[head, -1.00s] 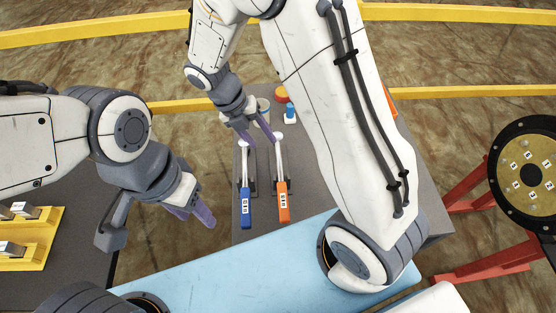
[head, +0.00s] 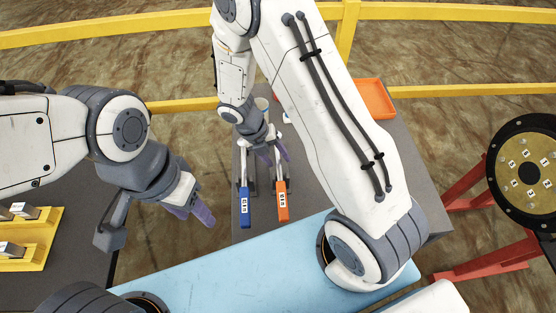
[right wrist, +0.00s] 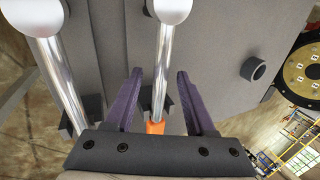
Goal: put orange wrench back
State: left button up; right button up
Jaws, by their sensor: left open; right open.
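The orange wrench (head: 282,202) lies on the grey table with its orange handle toward me and its silver shaft pointing away. Its shaft and round head also show in the right wrist view (right wrist: 164,60), between my fingers. My right gripper (head: 274,156) is open above the shaft, one finger on each side in the wrist view; I cannot tell whether they touch it. The blue wrench (head: 244,206) lies parallel, just to the left, and its shaft shows in the wrist view (right wrist: 52,70). Dark holders stand beside both shafts. My left gripper (head: 190,210) is open and empty, left of the table.
An orange tray (head: 376,98) sits at the back right of the grey table (head: 415,185). A round disc with numbered labels (head: 527,173) stands on a red frame at the right. A yellow rack (head: 35,240) is at the left. Yellow rails run behind.

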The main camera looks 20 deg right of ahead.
grip_shut()
dwell(1.4)
